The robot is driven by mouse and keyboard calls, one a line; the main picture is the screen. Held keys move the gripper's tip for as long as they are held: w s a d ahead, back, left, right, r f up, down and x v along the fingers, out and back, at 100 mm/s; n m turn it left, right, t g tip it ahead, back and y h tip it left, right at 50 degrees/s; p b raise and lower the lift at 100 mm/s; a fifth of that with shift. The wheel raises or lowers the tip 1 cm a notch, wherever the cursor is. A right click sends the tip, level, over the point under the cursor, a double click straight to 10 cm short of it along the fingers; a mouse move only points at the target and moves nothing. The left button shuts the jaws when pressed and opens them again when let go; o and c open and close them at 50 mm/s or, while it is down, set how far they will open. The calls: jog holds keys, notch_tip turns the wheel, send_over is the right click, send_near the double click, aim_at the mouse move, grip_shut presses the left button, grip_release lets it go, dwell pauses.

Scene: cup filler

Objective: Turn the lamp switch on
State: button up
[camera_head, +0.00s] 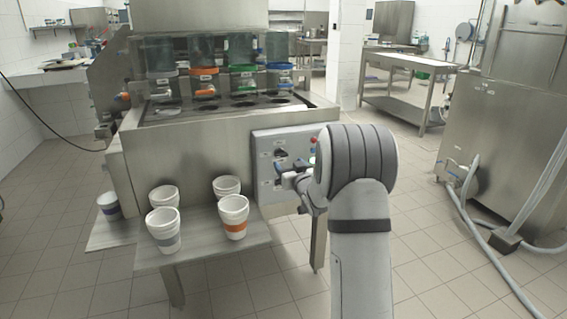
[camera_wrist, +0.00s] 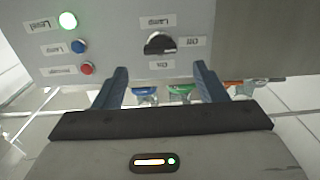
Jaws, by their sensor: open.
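The lamp switch is a black rotary knob (camera_wrist: 160,43) on a grey control panel (camera_wrist: 120,60). The wrist view appears upside down, with labels reading Lamp, Off and On around the knob. In the head view the knob (camera_head: 280,153) shows on the panel (camera_head: 262,148) at the machine's front right. My gripper (camera_wrist: 160,71) is open and empty, its two blue-grey fingers pointing at the panel. The knob lies between the fingertips in the wrist view, apparently just beyond them. In the head view my gripper (camera_head: 291,170) is in front of the panel, partly hidden by my arm.
The panel also has a lit green light (camera_wrist: 68,19), a blue light or button (camera_wrist: 78,46) and a red one (camera_wrist: 87,69). Several white cups (camera_head: 233,217) stand on the low metal shelf (camera_head: 200,250) left of my gripper.

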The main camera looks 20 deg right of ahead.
aim_at(282, 155)
jog(key=w, duration=0.6)
jog(key=c, duration=1)
